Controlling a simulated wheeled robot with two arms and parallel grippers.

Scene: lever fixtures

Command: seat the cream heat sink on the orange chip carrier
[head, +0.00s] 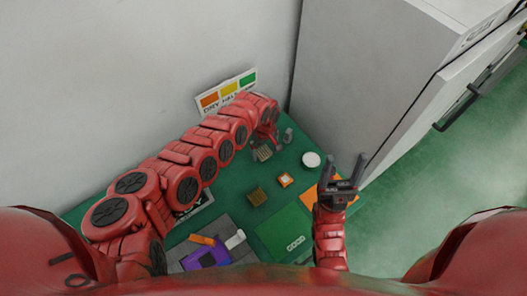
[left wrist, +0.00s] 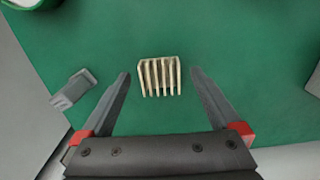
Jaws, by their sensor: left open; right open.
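The cream heat sink (head: 262,153) stands on the green table below my left gripper (head: 264,138). In the left wrist view the finned heat sink (left wrist: 160,64) appears between the open fingertips of my left gripper (left wrist: 160,75). I cannot tell its exact height above the table. The orange chip carrier (head: 285,180), a small orange block with a pale centre, sits on the table below and right of the heat sink in the head view. My right gripper (head: 346,165) is open and empty, off to the right near the white cabinet.
A brown block (head: 257,196) stands left of the carrier. A white round thing (head: 311,159) and a grey piece (head: 288,135) stand nearby. A purple part (head: 207,255) lies at the front left. The tall cabinet (head: 365,70) borders the right; a wall sign (head: 226,91) is behind.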

